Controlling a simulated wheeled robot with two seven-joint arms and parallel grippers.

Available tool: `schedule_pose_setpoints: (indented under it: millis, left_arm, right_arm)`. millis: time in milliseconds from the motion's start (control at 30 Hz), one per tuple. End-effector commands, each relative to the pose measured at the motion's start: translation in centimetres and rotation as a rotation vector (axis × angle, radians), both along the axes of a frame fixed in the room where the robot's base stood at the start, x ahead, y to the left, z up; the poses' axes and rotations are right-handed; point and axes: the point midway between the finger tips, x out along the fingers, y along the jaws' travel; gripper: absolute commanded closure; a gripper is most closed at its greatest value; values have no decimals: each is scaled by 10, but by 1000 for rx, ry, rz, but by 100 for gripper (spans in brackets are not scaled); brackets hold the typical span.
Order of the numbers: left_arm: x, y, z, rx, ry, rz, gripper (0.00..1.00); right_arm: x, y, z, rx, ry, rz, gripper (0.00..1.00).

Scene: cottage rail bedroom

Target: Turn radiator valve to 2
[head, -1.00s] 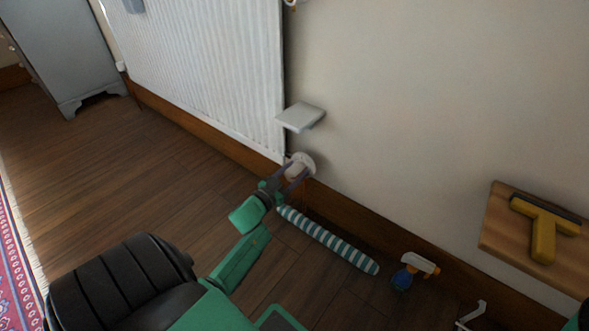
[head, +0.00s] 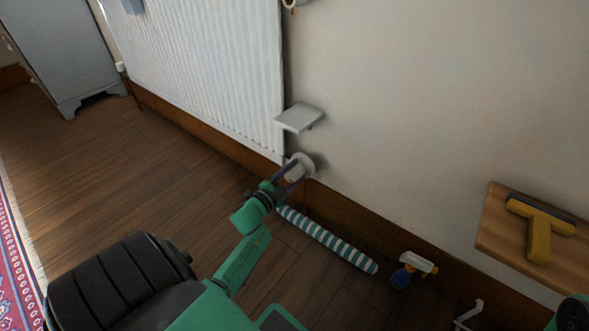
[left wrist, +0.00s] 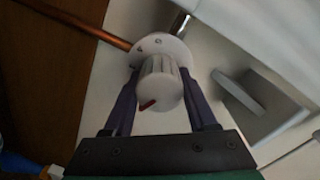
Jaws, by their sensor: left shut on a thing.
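The white radiator valve (head: 303,163) is low on the wall at the radiator's bottom right corner. In the left wrist view its ribbed knob (left wrist: 160,84) carries a red pointer mark, at the knob's lower left in the picture. A round white dial plate (left wrist: 158,46) with small marks sits behind it; I cannot read the number at the pointer. My left gripper (head: 289,178), also in the left wrist view (left wrist: 160,100), is shut on the knob, one dark finger on each side.
The white radiator (head: 215,70) is left of the valve. A small grey shelf (head: 300,117) juts out just above it. A striped draught roll (head: 328,239), a spray bottle (head: 411,268) and a wooden shelf (head: 497,236) with a yellow squeegee (head: 540,232) are right. Floor at left is clear.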

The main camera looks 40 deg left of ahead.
Motion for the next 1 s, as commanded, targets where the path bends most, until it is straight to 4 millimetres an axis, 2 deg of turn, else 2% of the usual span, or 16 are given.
schedule_pose_setpoints:
  millis: [300,767,800,833,867,1000]
  left_arm:
    - [0,-1,-1,96,3,-2,98]
    - [-1,-2,-2,107,4,-2,98]
    - [-1,-2,-2,107,4,-2,27]
    - [-1,-2,-2,107,4,-2,16]
    - [0,-1,-2,107,4,-2,12]
    - [0,-1,-1,107,4,-2,12]
  right_arm:
    - [-4,-1,3,1,-14,-3,0]
    - [-3,-1,3,2,-12,-4,0]
    - [-3,-1,3,2,-12,-4,0]
    - [-3,-1,3,2,-12,-4,0]
    - [-3,-1,3,2,-12,-4,0]
    - [-2,-1,2,1,-11,-4,0]
